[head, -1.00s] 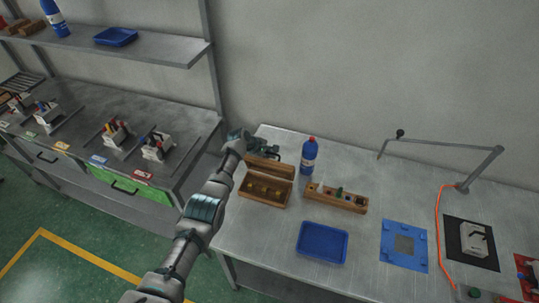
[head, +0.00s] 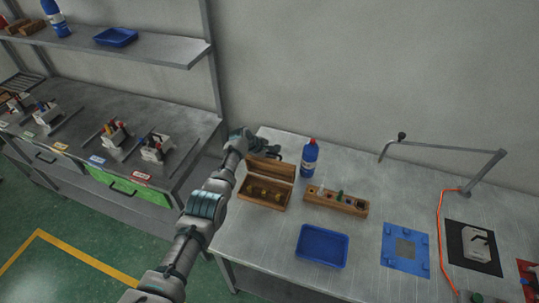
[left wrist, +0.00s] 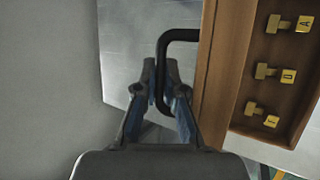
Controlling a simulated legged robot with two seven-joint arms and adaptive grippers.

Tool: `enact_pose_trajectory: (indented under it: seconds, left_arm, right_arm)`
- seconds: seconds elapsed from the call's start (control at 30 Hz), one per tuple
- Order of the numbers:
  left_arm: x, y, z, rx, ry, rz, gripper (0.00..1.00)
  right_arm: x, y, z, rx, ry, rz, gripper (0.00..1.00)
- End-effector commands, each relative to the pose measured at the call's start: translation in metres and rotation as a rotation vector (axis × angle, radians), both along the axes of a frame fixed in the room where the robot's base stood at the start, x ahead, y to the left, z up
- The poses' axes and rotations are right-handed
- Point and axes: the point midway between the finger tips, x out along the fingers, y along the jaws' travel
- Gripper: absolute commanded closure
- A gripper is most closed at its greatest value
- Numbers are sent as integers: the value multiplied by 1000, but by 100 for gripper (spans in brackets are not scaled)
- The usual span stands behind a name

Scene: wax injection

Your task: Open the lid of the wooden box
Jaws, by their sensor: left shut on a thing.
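The wooden box (head: 262,202) stands at the table's left end with its lid (head: 270,169) raised along the back edge. Several yellow lettered pieces lie inside it; they show clearly in the left wrist view (left wrist: 274,72). My left gripper (head: 278,153) is behind the raised lid, partly hidden by it in the head view. In the left wrist view my left gripper (left wrist: 162,72) is shut on the lid's black handle (left wrist: 161,62), with a finger on each side of the bar. My right gripper is in neither view.
A blue bottle (head: 309,157) stands close to the right of the lid. A wooden holder (head: 336,204) with small items and a blue tray (head: 322,246) are nearby. A blue mat (head: 392,262) and a jointed arm stand (head: 450,146) are farther right.

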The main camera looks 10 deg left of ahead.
Motion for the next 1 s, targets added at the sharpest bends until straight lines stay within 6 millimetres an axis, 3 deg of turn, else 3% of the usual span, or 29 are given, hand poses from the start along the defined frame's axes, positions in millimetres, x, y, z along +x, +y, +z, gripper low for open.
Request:
enact_pose_trajectory:
  seconds: [0.03, 0.77, 0.8, 1.0]
  left_arm:
    - [1, -7, -3, -15, -9, 5, 100]
    - [0, -8, -5, -14, -7, 6, 100]
    - [0, -8, -4, -14, -7, 6, 82]
    - [-1, -7, -6, -11, -4, 4, 80]
  right_arm:
    - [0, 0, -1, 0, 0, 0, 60]
    - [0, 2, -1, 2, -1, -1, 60]
    - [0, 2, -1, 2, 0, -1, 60]
    - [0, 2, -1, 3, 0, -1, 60]
